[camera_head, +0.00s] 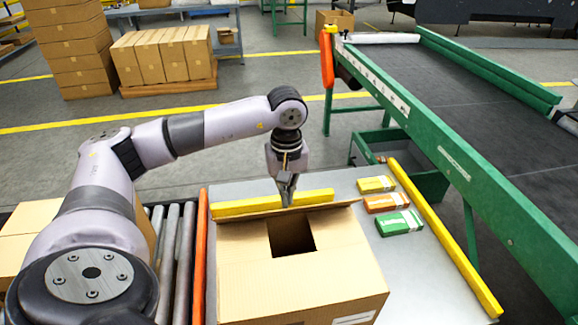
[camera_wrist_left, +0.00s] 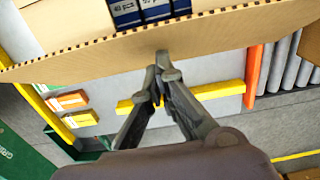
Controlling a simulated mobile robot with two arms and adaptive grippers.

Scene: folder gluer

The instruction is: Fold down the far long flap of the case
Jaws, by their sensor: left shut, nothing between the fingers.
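The open brown cardboard case (camera_head: 300,290) stands on the grey table at bottom centre of the head view. Its side flaps lie inward around a dark opening (camera_head: 291,236). The far long flap (camera_head: 335,211) shows as a thin strip along the back edge. In the left wrist view this flap (camera_wrist_left: 215,45) spans the top with a serrated edge. My left gripper (camera_head: 287,201) is shut and empty at the flap's far side, fingertips down; in the wrist view its tips (camera_wrist_left: 163,62) overlap the flap's edge. Contact is unclear. My right gripper is out of view.
Blue-labelled boxes (camera_wrist_left: 140,12) show inside the case. A yellow bar (camera_head: 235,207) lies behind it, and another (camera_head: 445,235) runs along the table's right side. Small yellow, orange and green boxes (camera_head: 400,222) lie right of the case. A green-framed conveyor (camera_head: 450,150) stands beyond; rollers (camera_head: 175,250) are left.

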